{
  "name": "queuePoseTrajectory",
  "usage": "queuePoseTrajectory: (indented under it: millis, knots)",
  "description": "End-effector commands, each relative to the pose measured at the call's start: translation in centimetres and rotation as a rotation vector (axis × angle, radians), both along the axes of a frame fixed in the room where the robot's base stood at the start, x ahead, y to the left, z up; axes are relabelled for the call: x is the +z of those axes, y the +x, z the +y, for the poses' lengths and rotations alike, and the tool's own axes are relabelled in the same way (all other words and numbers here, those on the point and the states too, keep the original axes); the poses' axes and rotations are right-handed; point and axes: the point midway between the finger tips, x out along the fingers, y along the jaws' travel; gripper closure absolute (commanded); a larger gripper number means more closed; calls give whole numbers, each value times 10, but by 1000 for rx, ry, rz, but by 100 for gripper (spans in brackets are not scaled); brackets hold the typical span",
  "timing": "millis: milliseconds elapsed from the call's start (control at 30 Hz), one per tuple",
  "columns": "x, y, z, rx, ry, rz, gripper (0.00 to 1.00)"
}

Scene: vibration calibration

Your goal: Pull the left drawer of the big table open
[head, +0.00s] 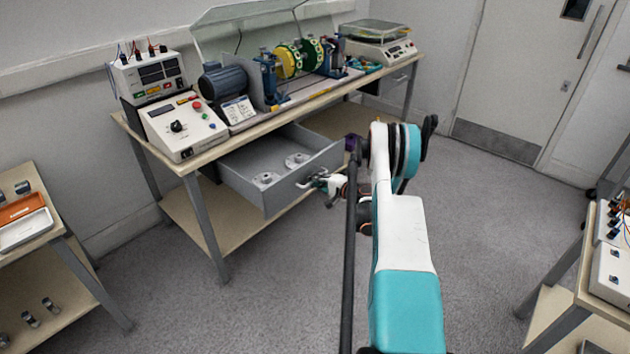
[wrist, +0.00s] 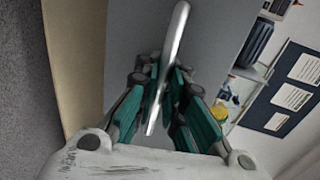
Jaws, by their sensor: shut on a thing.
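The left drawer (head: 238,186) of the big table (head: 250,125) is grey and stands pulled out. Several round metal pieces lie inside it. Its bar handle (head: 307,183) is on the front face. My gripper (head: 318,180) is at that handle in the head view. In the wrist view the silver handle (wrist: 172,55) runs between the two teal fingers of my gripper (wrist: 165,95), which are closed around it. The grey drawer front fills the area behind the fingers. The exact finger contact is partly hidden in the head view.
A control box (head: 182,127), a motor rig (head: 285,65) and a scale (head: 380,42) stand on the big table. A side table (head: 30,255) with trays is at left, another table (head: 570,300) at right. The floor (head: 480,230) between is clear.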

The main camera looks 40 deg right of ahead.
Motion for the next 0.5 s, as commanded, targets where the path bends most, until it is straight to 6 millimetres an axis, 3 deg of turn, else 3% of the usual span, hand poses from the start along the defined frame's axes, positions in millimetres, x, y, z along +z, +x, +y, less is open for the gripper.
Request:
queuePoseTrajectory:
  millis: [333, 400, 500]
  knots:
    - [1, 0, -1, -1, 1, -2, 100]
    - [1, 0, -1, -1, 1, -2, 82]
    - [1, 0, -1, -1, 1, -1, 82]
